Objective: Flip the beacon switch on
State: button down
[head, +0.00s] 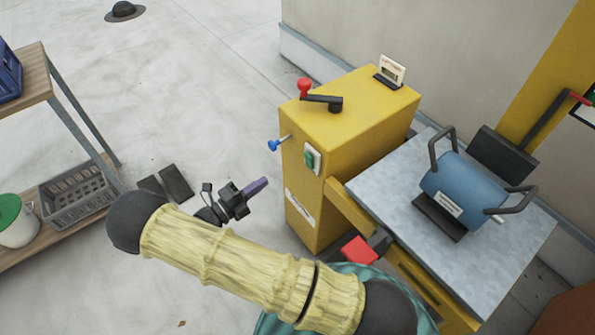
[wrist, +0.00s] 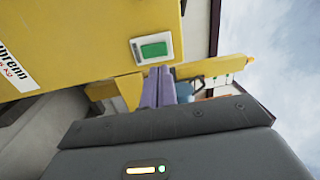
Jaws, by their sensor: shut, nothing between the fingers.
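A green switch (head: 311,158) in a pale frame is on the side of the yellow cabinet (head: 300,200). It also shows in the wrist view (wrist: 153,50), just above and slightly left of the fingertips. I cannot tell its on or off position. My gripper (head: 264,183) has purple fingers that are together and empty. In the head view they are left of the cabinet and lower than the switch, pointing toward the cabinet. In the wrist view the fingers (wrist: 158,72) appear apart from the switch. No lit beacon is visible.
A red-knobbed crank (head: 320,99) and a small gauge (head: 390,72) are on the cabinet top. A blue knob (head: 274,145) sticks out left of the switch. A grey table (head: 375,190) bears a blue drum (head: 460,190). A shelf (head: 30,80) stands left; open floor lies behind.

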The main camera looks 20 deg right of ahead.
aim_at(306, 157)
jog(key=shift+s+a+f+m+g+h, duration=0.2)
jog(key=shift+s+f+m+h, duration=0.1)
jog(key=shift+s, duration=0.15)
jog(key=shift+s+a+f+m+g+h, duration=0.1)
jog(key=shift+s+f+m+g+h, duration=0.1)
jog(key=shift+s+m, duration=0.15)
jog(key=x, duration=1.4)
jog(key=shift+w+a+r+y, duration=0.1)
jog(key=shift+w+y, duration=0.1)
jog(key=shift+y, duration=0.1)
